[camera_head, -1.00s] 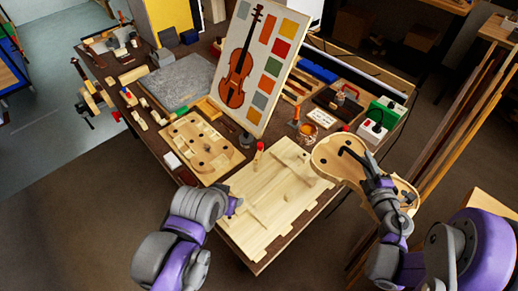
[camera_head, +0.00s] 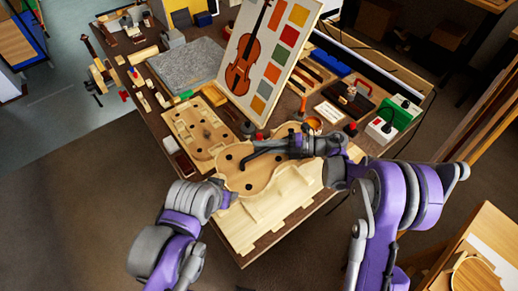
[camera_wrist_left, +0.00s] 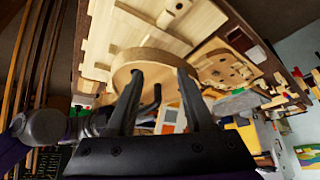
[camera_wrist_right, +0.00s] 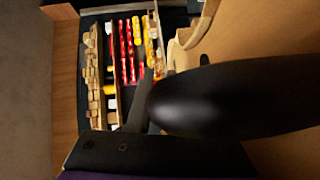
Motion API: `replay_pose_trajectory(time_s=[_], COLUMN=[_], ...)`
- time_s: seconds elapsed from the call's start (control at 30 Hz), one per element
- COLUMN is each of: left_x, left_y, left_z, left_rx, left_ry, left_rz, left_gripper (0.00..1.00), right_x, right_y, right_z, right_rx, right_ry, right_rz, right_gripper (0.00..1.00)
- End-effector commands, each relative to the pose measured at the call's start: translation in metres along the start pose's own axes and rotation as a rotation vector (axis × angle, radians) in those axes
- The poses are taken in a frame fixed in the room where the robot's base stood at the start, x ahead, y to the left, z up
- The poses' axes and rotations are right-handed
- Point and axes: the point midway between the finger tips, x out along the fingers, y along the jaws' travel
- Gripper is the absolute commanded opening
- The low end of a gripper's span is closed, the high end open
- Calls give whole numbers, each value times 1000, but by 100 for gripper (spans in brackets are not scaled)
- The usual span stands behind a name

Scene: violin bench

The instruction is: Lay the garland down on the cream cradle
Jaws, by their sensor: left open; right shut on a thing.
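The garland (camera_head: 238,178), a pale violin-shaped wooden piece with dark holes, is held flat over the far left part of the cream cradle (camera_head: 262,222). My right gripper (camera_head: 262,152) is shut on its far side. I cannot tell whether the garland touches the cradle, whose far part it hides. My left gripper (camera_head: 222,188) is beside the garland's near left end. The left wrist view shows its two fingers (camera_wrist_left: 160,85) apart, with the garland (camera_wrist_left: 152,62) just beyond them. The right wrist view shows a dark finger close up, hiding the grip.
A holed wooden board (camera_head: 190,128) lies left of the cradle. The violin chart (camera_head: 262,50) stands behind. A glue pot (camera_head: 313,122), a card (camera_head: 330,113) and a green-white box (camera_head: 392,122) are at the right. The front of the cradle is bare.

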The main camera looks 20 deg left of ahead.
Motion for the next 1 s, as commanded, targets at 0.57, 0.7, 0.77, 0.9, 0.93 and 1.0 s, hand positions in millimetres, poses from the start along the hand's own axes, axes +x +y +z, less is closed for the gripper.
replay_pose_trajectory(time_s=[0.57, 0.7, 0.77, 0.9, 0.93, 1.0], left_x=[10, 13, 15, 20, 22, 26], left_y=[0, 0, 0, 0, 0, 0], left_z=[15, 20, 22, 28, 31, 37], left_rx=[0, 0, 0, 0, 0, 0], left_ry=[-16, -21, -23, -28, -31, -36], left_rz=[0, 0, 0, 0, 0, 0], left_gripper=[53, 53, 53, 53, 53, 53], right_x=[15, 17, 18, 19, 20, 21], right_y=[-32, -45, -50, -63, -67, -74], right_z=[-6, -3, -2, 0, 0, 1], right_rx=[-12, -13, -13, -13, -12, -12], right_ry=[98, 97, 97, 97, 97, 97], right_rz=[-6, -6, -6, -6, -6, -6], right_gripper=[0, 0, 0, 0, 0, 0])
